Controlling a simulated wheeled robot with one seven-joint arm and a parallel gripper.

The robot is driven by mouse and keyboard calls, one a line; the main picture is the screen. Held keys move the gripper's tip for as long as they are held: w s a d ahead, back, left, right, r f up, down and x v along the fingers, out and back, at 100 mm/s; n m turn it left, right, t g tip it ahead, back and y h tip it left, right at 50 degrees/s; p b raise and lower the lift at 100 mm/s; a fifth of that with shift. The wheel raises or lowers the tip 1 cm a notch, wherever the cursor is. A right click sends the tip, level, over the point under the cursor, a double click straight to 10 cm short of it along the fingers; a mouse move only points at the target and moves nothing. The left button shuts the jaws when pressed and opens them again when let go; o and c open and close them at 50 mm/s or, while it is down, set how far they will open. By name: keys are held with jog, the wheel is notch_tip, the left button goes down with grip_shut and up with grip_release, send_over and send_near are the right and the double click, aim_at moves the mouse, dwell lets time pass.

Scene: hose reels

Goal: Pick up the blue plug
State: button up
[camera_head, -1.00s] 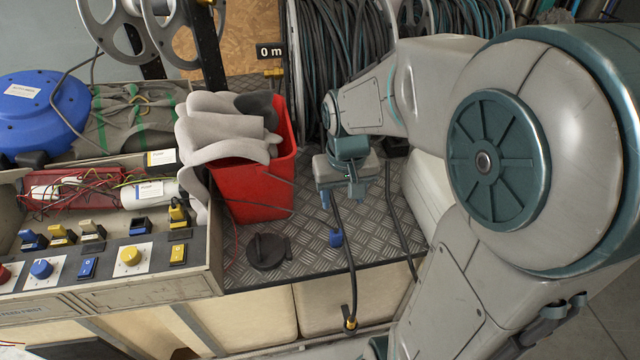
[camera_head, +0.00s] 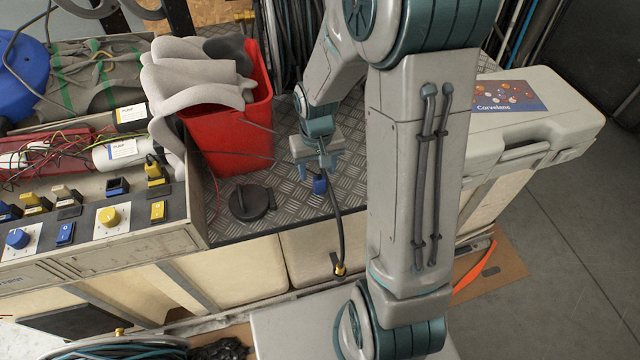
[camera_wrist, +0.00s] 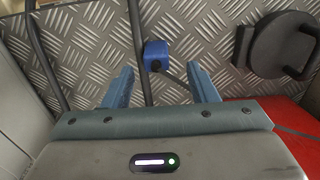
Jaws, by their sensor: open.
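The blue plug (camera_head: 320,185) lies on the grey diamond-plate top, right of the red bin. In the wrist view the blue plug (camera_wrist: 157,54) sits just beyond the fingertips, a little left of the middle of the gap, with a thin dark cable running from it. My gripper (camera_head: 318,170) is just above and behind the plug in the head view. In the wrist view my gripper (camera_wrist: 163,78) is open, with its two blue fingers apart and no plug between them. A black hose (camera_wrist: 139,45) passes between the fingers, close to the left one.
A red bin (camera_head: 225,140) holding grey gloves stands left of my gripper. A black round cap (camera_head: 250,202) lies in front of it. The black hose (camera_head: 338,225) hangs over the front edge, ending in brass. A grey case (camera_head: 530,125) is at the right.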

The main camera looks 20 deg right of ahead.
aim_at(319, 178)
jog(key=f, duration=0.5)
jog(key=shift+s+d, duration=0.15)
jog(key=shift+d, duration=0.05)
jog(key=c, duration=1.1)
